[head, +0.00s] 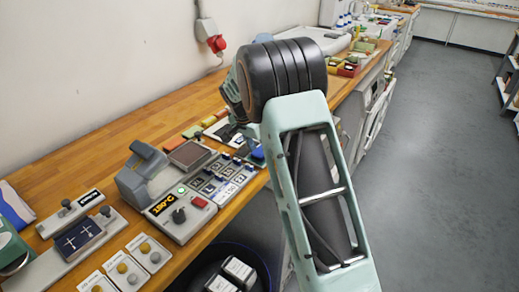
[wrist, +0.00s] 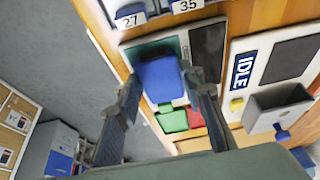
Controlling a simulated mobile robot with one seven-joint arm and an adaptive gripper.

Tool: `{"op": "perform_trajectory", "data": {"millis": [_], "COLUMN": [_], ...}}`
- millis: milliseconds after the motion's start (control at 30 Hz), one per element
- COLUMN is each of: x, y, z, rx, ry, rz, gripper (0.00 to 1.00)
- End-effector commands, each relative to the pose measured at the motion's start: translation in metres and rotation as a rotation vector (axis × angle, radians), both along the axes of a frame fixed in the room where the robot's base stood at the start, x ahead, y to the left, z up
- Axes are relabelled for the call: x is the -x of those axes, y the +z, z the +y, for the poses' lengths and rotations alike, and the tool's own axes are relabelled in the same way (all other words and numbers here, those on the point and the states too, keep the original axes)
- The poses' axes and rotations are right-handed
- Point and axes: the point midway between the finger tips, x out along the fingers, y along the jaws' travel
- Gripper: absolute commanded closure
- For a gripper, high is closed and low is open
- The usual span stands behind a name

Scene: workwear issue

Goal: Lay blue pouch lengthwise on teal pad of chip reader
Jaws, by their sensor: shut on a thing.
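The blue pouch (wrist: 160,82) sits between the two fingers of my gripper (wrist: 163,88) in the wrist view, and the gripper is shut on it. Behind the pouch is the chip reader (wrist: 181,35), a pale panel with a teal pad (wrist: 143,49) and a dark screen. The pouch overlaps and partly hides the teal pad; whether it touches the pad I cannot tell. A green button (wrist: 172,121) and a partly hidden red one are by the pouch's end. In the head view my arm hides most of the gripper.
A device marked IDLE (wrist: 268,62) with a grey open box (wrist: 280,105) is beside the reader in the wrist view. In the head view, a heat press (head: 150,178) and a panel of numbered tiles stand on the wooden bench (head: 78,178). The floor at right is clear.

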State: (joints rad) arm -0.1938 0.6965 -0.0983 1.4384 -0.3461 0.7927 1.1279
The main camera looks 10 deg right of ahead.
Motion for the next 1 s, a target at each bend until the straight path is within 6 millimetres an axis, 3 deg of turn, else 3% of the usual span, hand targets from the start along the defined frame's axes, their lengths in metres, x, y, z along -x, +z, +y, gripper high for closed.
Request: {"op": "perform_trajectory", "data": {"millis": [67, 100, 233, 633, 1000], "x": [0.0, 0.0, 0.0, 0.001, 0.021], "y": [-0.004, -0.002, -0.002, 0.006, 0.076], "z": [0.0, 0.0, 0.0, 0.002, 0.022], "rx": [0.0, 0.0, 0.0, -0.001, 0.0], "ry": [0.0, 0.0, 0.0, 0.001, 0.0], "rz": [0.0, 0.0, 0.0, -0.002, -0.004], "gripper": [0.88, 0.6, 0.47, 0.47, 0.47]}}
